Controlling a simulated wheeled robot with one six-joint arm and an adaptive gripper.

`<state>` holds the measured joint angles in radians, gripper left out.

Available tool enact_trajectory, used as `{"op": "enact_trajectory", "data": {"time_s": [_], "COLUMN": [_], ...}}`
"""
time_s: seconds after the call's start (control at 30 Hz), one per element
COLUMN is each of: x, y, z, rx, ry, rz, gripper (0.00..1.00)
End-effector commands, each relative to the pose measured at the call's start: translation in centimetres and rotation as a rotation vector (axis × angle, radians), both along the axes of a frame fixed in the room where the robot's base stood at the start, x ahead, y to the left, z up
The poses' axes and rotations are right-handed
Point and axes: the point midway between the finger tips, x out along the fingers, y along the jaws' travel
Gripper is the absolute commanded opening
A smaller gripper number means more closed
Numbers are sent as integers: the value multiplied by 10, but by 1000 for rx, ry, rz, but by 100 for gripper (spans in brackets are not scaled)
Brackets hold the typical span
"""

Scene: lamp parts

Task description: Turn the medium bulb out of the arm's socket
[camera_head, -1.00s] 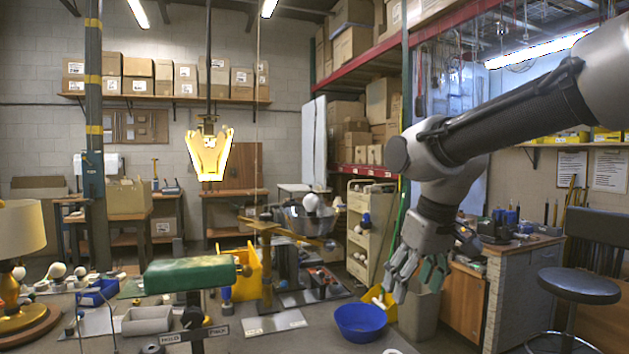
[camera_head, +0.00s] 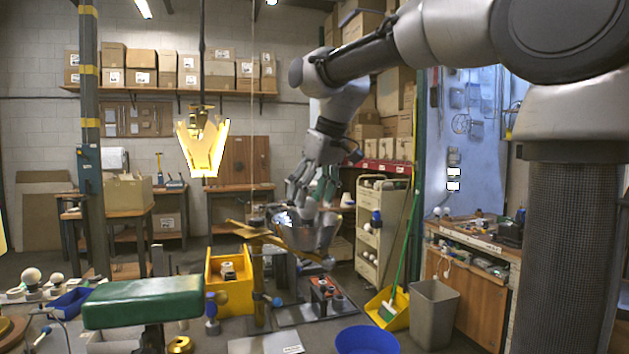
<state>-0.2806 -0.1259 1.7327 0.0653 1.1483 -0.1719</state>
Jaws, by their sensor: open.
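A brass lamp arm (camera_head: 262,236) stands on a post at mid-picture, with a shiny metal reflector bowl (camera_head: 325,232) at its right end. My gripper (camera_head: 312,203) is open and points down, its fingers just over the bowl and overlapping it in the picture. The arm's socket and the white bulb are mostly hidden by my fingers and the bowl. I cannot tell whether the fingers touch the bulb.
A yellow bin (camera_head: 238,291) stands left of the lamp post, and a green padded block (camera_head: 143,302) is in the left foreground. A blue bowl (camera_head: 367,341) is at the front. Several loose white bulbs (camera_head: 32,276) stand at the left. A grey waste bin (camera_head: 433,312) is at right.

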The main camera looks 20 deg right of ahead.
Motion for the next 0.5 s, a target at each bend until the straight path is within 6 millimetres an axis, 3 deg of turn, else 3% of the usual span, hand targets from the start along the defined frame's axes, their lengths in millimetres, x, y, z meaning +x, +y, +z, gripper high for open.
{"op": "enact_trajectory", "data": {"time_s": [0.2,0.5], "x": [10,15], "y": [5,7], "z": [-30,-40], "rx": [-1,1], "ry": [2,-1], "rz": [0,-1], "gripper": [66,66]}}
